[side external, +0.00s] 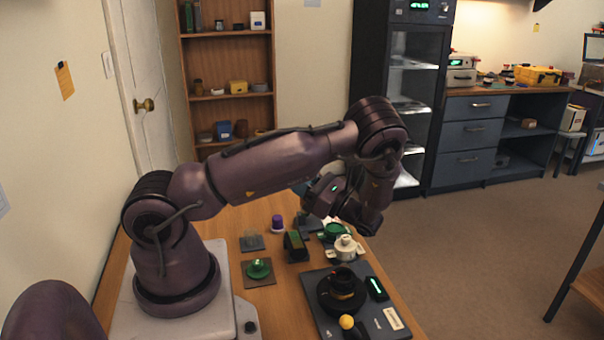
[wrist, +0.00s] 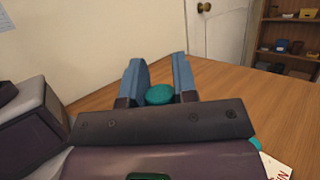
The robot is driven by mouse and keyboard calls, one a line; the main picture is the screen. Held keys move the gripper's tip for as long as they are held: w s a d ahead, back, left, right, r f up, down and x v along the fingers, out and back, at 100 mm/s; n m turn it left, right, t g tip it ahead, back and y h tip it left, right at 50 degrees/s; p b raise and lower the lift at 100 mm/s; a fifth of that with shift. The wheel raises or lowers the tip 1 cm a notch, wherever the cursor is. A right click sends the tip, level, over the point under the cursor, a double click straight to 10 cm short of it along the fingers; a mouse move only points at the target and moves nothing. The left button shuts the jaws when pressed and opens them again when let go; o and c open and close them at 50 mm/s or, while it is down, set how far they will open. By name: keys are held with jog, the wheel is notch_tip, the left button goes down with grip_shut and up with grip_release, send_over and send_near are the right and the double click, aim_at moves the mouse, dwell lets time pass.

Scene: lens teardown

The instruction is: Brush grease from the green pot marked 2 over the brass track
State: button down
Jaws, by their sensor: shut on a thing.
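My gripper (wrist: 159,80) is shut on a teal round-ended thing (wrist: 160,95), which sits between its two blue fingers in the wrist view. It may be the brush's handle; no bristles show. In the side view my wrist hides most of the held thing. A green pot (side external: 334,231) stands on the table below my wrist; I cannot read a number on it. A black round housing (side external: 342,291) stands on a dark base plate at the front right, with a brass-coloured ring inside that may be the track. My gripper is up and behind it, apart from it.
A white lidded pot (side external: 346,247) stands beside the green one. A purple-capped jar (side external: 277,224), a dark block (side external: 295,246) and a green lens (side external: 258,268) on a small mat stand to the left.

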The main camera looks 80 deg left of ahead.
aim_at(301, 205)
jog(key=shift+f, duration=2.75)
jog(key=shift+d+f, duration=0.45)
jog(key=shift+f, duration=0.15)
jog(key=shift+d, duration=1.5)
jog(key=shift+a+f, duration=0.2)
jog(key=shift+a, duration=1.6)
jog(key=shift+a+r, duration=0.15)
jog(key=shift+a, duration=0.1)
jog(key=shift+r, duration=4.1)
jog(key=shift+d, duration=0.1)
